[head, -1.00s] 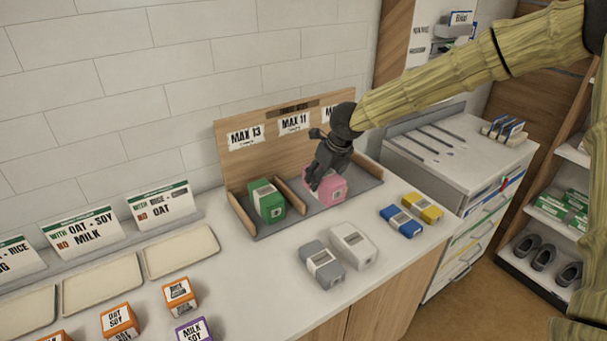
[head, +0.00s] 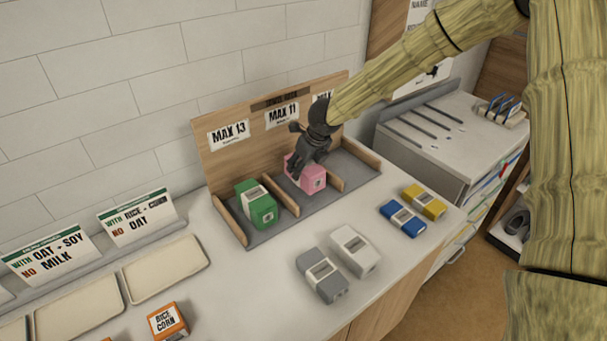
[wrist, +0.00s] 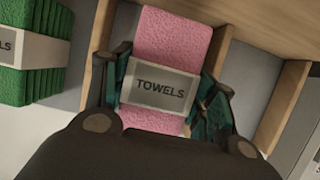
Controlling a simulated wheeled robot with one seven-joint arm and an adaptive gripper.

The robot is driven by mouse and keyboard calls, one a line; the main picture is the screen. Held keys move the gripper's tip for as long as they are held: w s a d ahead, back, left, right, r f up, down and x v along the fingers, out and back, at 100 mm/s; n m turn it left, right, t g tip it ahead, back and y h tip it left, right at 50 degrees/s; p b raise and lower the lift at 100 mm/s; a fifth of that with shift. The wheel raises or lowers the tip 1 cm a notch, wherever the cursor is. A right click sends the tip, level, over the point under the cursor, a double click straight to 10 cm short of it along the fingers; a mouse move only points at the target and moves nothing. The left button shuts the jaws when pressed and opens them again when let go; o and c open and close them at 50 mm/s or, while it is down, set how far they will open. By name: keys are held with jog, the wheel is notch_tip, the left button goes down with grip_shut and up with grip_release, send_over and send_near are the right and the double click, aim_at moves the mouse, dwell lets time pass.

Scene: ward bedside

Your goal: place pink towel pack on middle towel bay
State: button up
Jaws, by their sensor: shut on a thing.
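The pink towel pack (head: 312,181) is in the middle bay of the wooden towel rack (head: 209,161), between two low dividers. It has a pale band reading TOWELS, clear in the wrist view (wrist: 172,38). My gripper (head: 298,172) is above it with its fingers shut on the pack's sides; in the wrist view the fingers (wrist: 163,98) lie on both sides of the band. The pack seems low in the bay, but I cannot tell whether it touches the bay floor (head: 318,202). The MAX 11 label (head: 282,115) is on the board behind this bay.
A green towel pack (head: 258,206) fills the left bay; the right bay (head: 352,172) looks empty. Grey (head: 321,277), white (head: 354,250), blue (head: 403,219) and yellow (head: 425,202) packs lie on the counter in front. Trays (head: 165,268) and signs stand at left.

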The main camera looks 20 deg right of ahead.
jog(key=shift+s+f, duration=0.15)
jog(key=shift+f, duration=0.45)
jog(key=shift+s+f, duration=0.15)
jog(key=shift+f, duration=0.45)
jog(key=shift+w+a+f, duration=0.1)
jog(key=shift+w+f, duration=0.1)
jog(key=shift+f, duration=0.3)
jog(key=shift+s, duration=0.15)
jog(key=shift+f, duration=0.1)
jog(key=o, duration=1.1)
jog(key=shift+o, duration=0.2)
jog(key=b+v, duration=0.1)
jog(key=v, duration=1.1)
